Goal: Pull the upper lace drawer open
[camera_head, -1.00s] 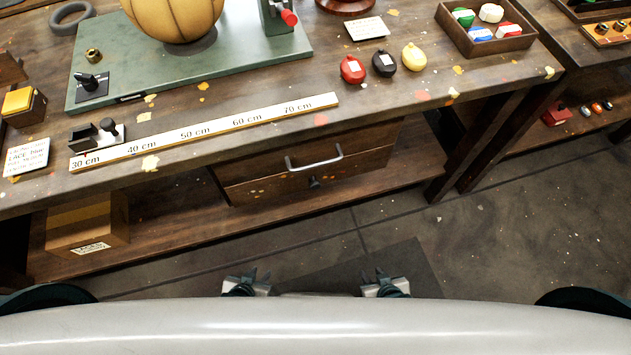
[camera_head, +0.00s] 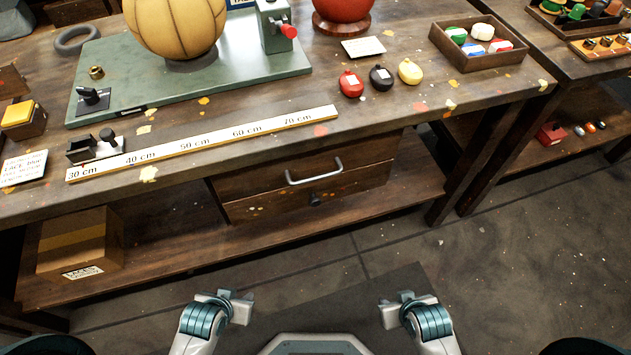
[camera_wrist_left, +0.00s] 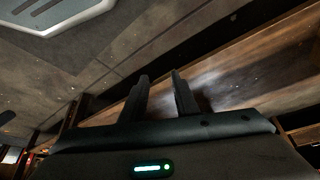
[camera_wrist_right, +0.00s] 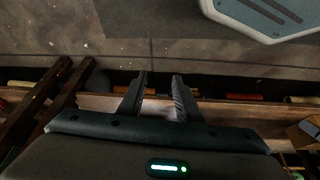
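The upper drawer (camera_head: 255,183) is a brown wooden front under the bench, with a grey bar handle (camera_head: 313,176). It looks shut. Below it is a lower drawer (camera_head: 270,205) with a small dark knob (camera_head: 316,200). My left gripper (camera_head: 240,297) is in front of the bench, low and left of the handle, apart from it. Its two fingers are apart and empty in the left wrist view (camera_wrist_left: 159,75). My right gripper (camera_head: 393,302) is low and right of the handle, also apart from it. Its fingers are apart and empty in the right wrist view (camera_wrist_right: 160,76).
A cardboard box (camera_head: 80,245) sits on the lower shelf at left. A ruler (camera_head: 210,145) lies along the bench's front edge. Round coloured containers (camera_head: 381,78) and an open tray (camera_head: 480,60) stand on top. The floor (camera_head: 480,280) before the drawers is clear.

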